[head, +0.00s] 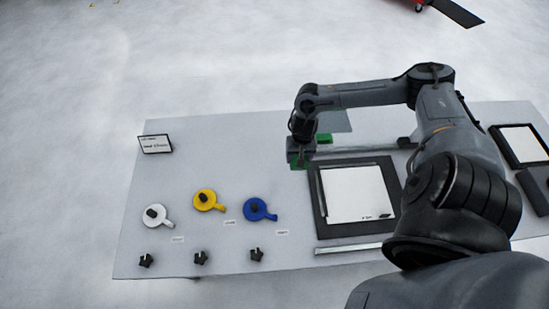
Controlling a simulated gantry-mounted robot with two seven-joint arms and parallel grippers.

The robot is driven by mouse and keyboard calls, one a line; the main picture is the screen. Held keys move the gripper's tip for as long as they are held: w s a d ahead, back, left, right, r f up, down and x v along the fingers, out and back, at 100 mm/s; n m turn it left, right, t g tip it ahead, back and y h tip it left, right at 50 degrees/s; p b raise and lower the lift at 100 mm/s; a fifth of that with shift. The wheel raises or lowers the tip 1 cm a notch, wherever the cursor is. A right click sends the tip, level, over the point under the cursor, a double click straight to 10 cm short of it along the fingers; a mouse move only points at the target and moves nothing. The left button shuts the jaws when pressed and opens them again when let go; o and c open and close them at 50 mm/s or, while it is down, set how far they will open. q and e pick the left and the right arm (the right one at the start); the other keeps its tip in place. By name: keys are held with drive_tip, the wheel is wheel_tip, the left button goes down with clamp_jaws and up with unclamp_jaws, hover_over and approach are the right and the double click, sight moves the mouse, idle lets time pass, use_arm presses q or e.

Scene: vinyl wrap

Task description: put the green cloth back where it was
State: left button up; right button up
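My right gripper (300,157) hangs pointing down just left of the upper left corner of a black-framed white panel. A dark green patch (298,166) shows at its fingertips, perhaps the green cloth; I cannot tell whether the fingers grip it. A second, brighter green piece (325,138) lies on the table just behind and to the right of the gripper, beside a grey-blue sheet (335,121). I cannot tell which green piece is the cloth. The fingers are too small and dark to read. My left gripper is not in view.
The black-framed white panel (379,162) lies right of the gripper, with a metal strip (348,249) below it. White (169,222), yellow (214,205) and blue (263,216) handled discs and several black knobs sit at left. A sign (155,144) stands far left.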

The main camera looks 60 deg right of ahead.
drive_tip(key=b, duration=0.2)
hover_over(274, 160)
wheel_tip(274, 160, down, 6)
drive_tip(key=shift+s+f, duration=0.15)
drive_tip(key=shift+f, duration=0.05)
drive_tip(key=shift+a+f, duration=0.1)
drive_tip(key=shift+f, duration=1.9)
drive_tip(key=shift+f, duration=0.15)
drive_tip(key=o, duration=1)
